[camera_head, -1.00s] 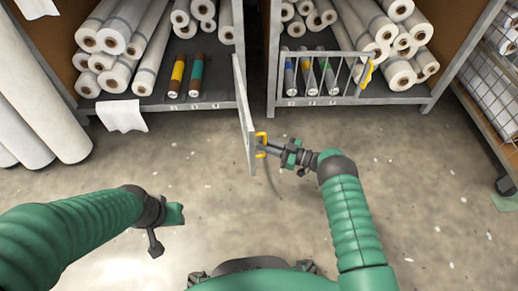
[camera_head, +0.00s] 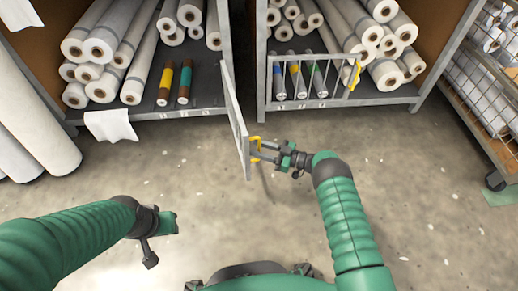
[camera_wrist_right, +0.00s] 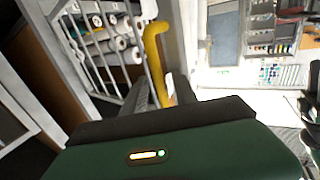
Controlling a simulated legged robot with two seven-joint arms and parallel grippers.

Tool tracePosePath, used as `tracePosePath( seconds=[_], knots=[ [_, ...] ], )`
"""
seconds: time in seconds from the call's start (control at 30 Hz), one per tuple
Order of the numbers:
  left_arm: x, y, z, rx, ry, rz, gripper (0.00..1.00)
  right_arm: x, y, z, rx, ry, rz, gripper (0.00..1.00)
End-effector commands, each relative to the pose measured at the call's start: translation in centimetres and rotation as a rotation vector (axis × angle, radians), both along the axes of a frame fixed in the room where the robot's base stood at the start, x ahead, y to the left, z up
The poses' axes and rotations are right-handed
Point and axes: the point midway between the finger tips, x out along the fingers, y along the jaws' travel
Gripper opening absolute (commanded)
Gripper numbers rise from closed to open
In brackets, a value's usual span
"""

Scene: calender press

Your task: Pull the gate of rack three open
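A grey gate (camera_head: 236,125) stands swung out from the left rack's front, its free end toward me. Its yellow handle (camera_head: 255,147) is near the free end. My right gripper (camera_head: 257,150) is at this handle, its fingers around it; in the right wrist view the yellow handle (camera_wrist_right: 157,60) runs between the two dark fingers. The exact contact is partly hidden. A second barred gate (camera_head: 305,78) with a yellow handle (camera_head: 356,72) is across the right rack. My left gripper (camera_head: 165,224) hangs over the floor at the left, away from both gates; its fingers are not clear.
The left rack's shelf (camera_head: 205,101) holds white rolls and two dark rolls with yellow and teal bands. Several banded rolls stand behind the closed gate. A wire cart (camera_head: 490,110) is at the right. Large white rolls (camera_head: 30,135) lean at the left. The floor (camera_head: 215,215) between is clear.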

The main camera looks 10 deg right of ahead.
Motion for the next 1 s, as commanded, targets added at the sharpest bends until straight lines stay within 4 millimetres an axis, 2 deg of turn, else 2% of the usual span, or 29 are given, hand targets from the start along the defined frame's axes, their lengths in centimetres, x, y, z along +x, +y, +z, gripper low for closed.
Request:
tracePosePath(
  seconds=[0.17, 0.43, 0.6, 0.7, 0.8, 1.0],
  knots=[
    [0.0, 0.0, 1.1, 0.0, 0.0, 0.0, 0.36, -0.7, -1.5, 0.3, 0.0, 0.001, -0.003, 0.34],
    [0.0, 0.0, 4.1, 0.0, 0.0, 0.0, 0.36, -4.3, -8.2, 0.4, -0.001, 0.003, -0.005, 0.34],
    [0.0, 0.0, 5.1, 0.0, 0.0, 0.0, 0.36, -6.4, -12.3, 0.1, 0.0, 0.001, -0.003, 0.34],
    [0.0, 0.0, 5.4, 0.0, 0.0, 0.0, 0.36, -7.3, -13.8, 0.0, 0.0, 0.001, -0.002, 0.34],
    [0.0, 0.0, 5.5, 0.0, 0.0, 0.0, 0.36, -7.7, -14.7, -0.1, 0.0, 0.001, -0.002, 0.34],
    [0.0, 0.0, 5.4, 0.0, 0.0, 0.0, 0.36, -7.9, -14.9, -0.2, 0.0, 0.001, 0.0, 0.34]
  ],
)
